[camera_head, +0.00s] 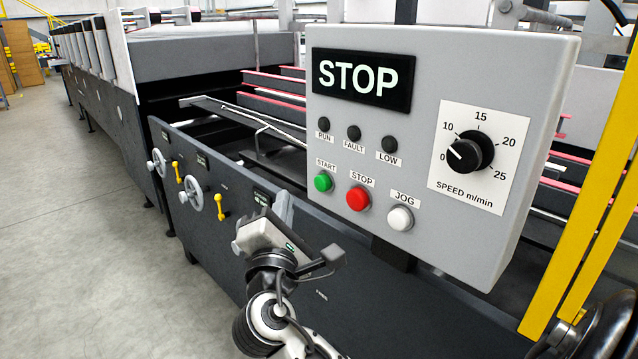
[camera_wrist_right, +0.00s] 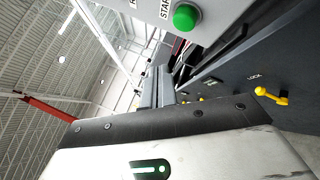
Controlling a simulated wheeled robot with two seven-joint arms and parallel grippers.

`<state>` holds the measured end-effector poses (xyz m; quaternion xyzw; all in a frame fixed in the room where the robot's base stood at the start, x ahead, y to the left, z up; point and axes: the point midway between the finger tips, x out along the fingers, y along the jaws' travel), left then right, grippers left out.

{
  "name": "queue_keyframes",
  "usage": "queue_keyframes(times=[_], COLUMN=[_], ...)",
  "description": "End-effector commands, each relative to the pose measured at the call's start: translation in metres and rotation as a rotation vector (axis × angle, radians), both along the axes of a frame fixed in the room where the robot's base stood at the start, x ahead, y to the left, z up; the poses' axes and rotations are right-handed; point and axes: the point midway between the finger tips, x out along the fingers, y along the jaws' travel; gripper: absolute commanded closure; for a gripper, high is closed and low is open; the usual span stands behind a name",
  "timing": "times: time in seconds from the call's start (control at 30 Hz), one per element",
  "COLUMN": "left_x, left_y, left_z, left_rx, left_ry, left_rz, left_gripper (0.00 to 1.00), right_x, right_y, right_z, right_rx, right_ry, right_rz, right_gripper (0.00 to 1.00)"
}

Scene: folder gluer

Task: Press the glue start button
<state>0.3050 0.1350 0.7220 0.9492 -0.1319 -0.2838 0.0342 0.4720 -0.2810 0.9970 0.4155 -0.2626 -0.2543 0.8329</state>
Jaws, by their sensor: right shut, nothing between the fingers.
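The green START button (camera_head: 323,181) is at the lower left of the grey control panel (camera_head: 520,120), under its START label. In the right wrist view the green button (camera_wrist_right: 186,17) is at the top, beyond the fingertips. My right gripper (camera_head: 285,203) is below and left of the button, with its fingers pointing up, apart from the panel. Its fingers (camera_wrist_right: 156,88) are shut together and empty in the wrist view. The red STOP button (camera_head: 358,198) and white JOG button (camera_head: 400,218) are right of START. My left gripper is not in view.
The panel has a dark STOP display (camera_head: 361,79), unlit-looking lamps and a speed knob (camera_head: 470,152). Handwheels (camera_head: 194,195) and yellow levers (camera_head: 221,206) line the machine side at left. A yellow post (camera_head: 590,190) stands at right. The floor (camera_head: 70,230) at left is clear.

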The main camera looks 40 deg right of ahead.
Motion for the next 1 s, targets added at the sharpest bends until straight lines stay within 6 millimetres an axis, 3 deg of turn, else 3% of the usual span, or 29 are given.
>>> queue_keyframes(times=[0.2, 0.4, 1.0], left_x=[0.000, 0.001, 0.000], left_y=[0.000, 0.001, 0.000], left_z=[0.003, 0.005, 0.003], left_rx=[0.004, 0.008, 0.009], left_ry=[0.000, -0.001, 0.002], left_rz=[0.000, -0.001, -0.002], left_gripper=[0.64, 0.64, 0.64], right_x=[0.002, 0.004, 0.004], right_y=[-0.029, -0.043, -0.046], right_z=[0.001, 0.001, 0.000], right_rx=[-0.002, 0.001, 0.001], right_ry=[0.001, -0.001, -0.002], right_rz=[-0.001, 0.000, 0.001], right_gripper=[1.00, 1.00, 1.00])
